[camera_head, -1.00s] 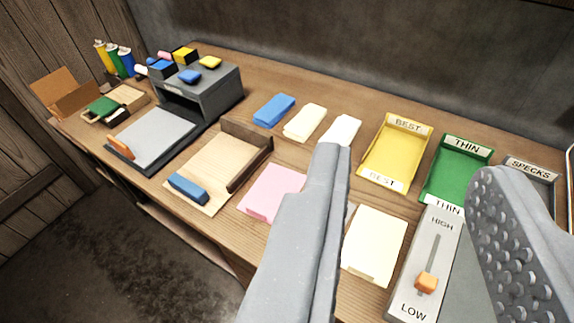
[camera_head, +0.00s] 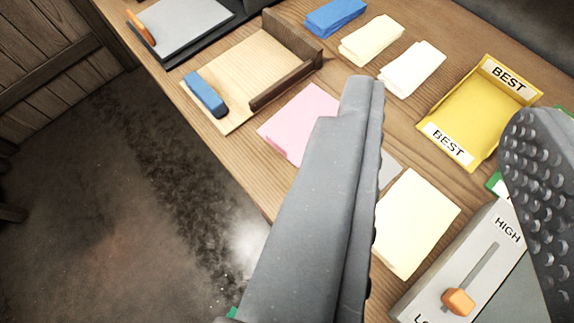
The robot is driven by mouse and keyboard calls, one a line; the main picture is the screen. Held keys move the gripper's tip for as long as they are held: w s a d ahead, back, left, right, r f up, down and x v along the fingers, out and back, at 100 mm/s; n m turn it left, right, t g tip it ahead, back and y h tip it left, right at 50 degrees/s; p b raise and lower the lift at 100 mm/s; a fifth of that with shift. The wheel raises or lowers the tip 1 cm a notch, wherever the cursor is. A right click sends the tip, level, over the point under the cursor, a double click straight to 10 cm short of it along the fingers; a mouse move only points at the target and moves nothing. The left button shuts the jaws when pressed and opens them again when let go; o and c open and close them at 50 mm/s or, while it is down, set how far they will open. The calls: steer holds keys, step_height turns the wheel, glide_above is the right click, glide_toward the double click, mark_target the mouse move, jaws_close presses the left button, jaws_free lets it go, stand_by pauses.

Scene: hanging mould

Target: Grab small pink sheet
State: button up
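A pink sheet (camera_head: 297,122) lies flat on the wooden bench, left of centre in the picture. Its right part is hidden behind the left finger of my gripper (camera_head: 435,105). My gripper is open, with its two grey fingers wide apart and nothing between them that it holds. It hovers above the bench, and the left finger overlaps the pink sheet in the view. I cannot tell the height between them.
A cream sheet (camera_head: 418,222) and a slider panel (camera_head: 475,268) lie to the right. A wooden board with a blue block (camera_head: 206,94) is at the left. Folded cloths (camera_head: 372,40) and a yellow BEST tray (camera_head: 490,108) stand behind. The bench's front edge drops to dark floor.

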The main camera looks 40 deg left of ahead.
steer(key=w+a+f+n+g+y+p, duration=0.15)
steer(key=w+f, duration=0.25)
steer(key=f, duration=0.5)
steer(key=w+a+f+n+g+y, duration=0.3)
steer(key=f, duration=0.5)
steer(key=n+g+y+p, duration=0.2)
steer(key=n+y, duration=0.1)
steer(key=n, duration=0.1)
glide_toward(270, 137)
steer(key=b+x, duration=0.2)
steer(key=x, duration=0.7)
steer(key=shift+b, duration=0.35)
jaws_close()
